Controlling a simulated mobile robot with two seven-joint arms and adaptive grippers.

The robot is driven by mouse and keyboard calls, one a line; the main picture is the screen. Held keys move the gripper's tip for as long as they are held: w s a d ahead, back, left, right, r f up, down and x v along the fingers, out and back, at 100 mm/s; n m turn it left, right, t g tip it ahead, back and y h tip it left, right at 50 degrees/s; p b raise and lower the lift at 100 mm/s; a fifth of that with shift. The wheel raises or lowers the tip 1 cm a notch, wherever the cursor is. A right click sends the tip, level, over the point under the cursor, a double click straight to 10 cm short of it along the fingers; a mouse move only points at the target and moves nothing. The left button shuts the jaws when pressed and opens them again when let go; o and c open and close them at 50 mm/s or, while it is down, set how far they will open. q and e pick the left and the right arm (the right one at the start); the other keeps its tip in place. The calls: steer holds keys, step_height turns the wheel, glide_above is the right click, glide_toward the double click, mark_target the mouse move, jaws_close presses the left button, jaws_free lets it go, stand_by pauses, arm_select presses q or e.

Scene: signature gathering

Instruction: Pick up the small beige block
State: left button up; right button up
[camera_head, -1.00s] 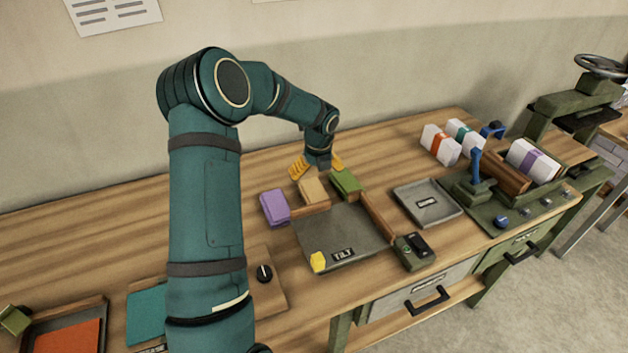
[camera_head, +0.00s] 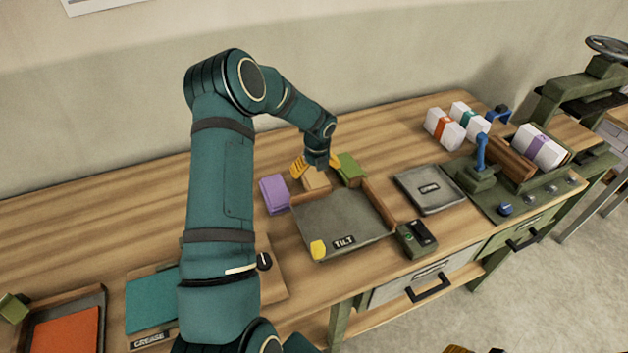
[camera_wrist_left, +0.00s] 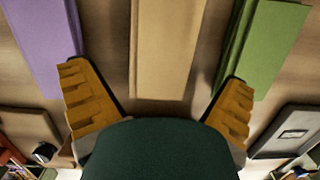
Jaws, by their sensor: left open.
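The small beige block (camera_head: 316,181) lies on the wooden table behind the grey tilt tray, between a purple block (camera_head: 274,194) and a green block (camera_head: 350,168). In the left wrist view the beige block (camera_wrist_left: 167,50) runs between the two yellow fingers. My left gripper (camera_head: 316,166) is open above it, with one finger on each side. The fingers stand apart from the block, with table showing between. The gripper hides part of the block in the head view. My right gripper is not clearly in view; only a yellow bit shows at the bottom edge.
The tilt tray (camera_head: 335,222) with a yellow piece (camera_head: 318,249) is just in front. A flat grey tray (camera_head: 430,188) and banded white bundles (camera_head: 445,128) stand to the right. In the wrist view the purple block (camera_wrist_left: 43,45) and green block (camera_wrist_left: 265,45) flank the fingers closely.

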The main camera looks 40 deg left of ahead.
mark_target(314, 177)
arm_select(q)
steer(key=f, duration=0.3)
steer(key=a+f, duration=0.1)
steer(key=shift+w+f, duration=0.3)
steer(key=shift+f, duration=0.05)
steer(key=c, duration=1.3)
